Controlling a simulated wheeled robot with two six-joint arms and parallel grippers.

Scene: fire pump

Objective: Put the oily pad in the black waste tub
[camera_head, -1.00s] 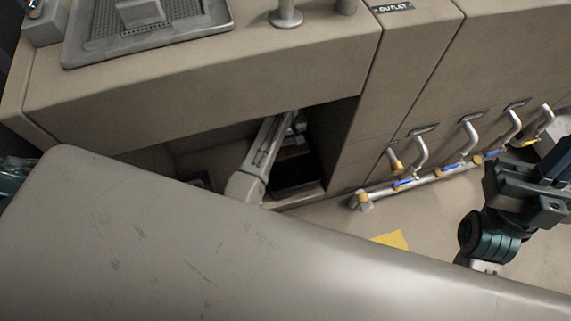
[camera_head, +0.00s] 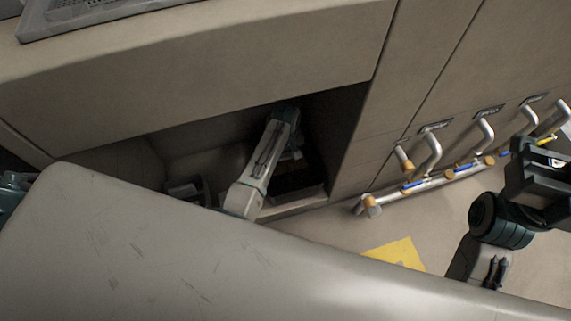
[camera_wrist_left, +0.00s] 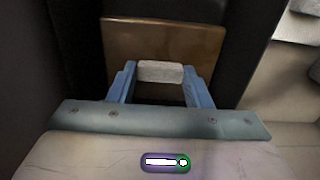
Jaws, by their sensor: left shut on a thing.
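My left arm reaches into the dark recess under the counter in the head view. My left gripper (camera_wrist_left: 160,88) shows in the left wrist view, its two blue fingers shut on a small pale grey block, the pad (camera_wrist_left: 160,71). In the head view the fingers are mostly hidden behind my own arm. A dark, box-like shape, apparently the black waste tub (camera_head: 296,185), sits low in the right part of the recess, close to the arm; its edges are hard to make out. I cannot tell how high the pad is above it. My right arm's dark links show at the right; its fingertips are not seen.
The counter front (camera_head: 220,75) overhangs the recess, and a side wall closes it at the right. A small grey box (camera_head: 187,190) stands at its left. A brown panel (camera_wrist_left: 165,45) lies beyond the pad. Pipes with handles (camera_head: 440,183) and a yellow sheet (camera_head: 395,254) are to the right.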

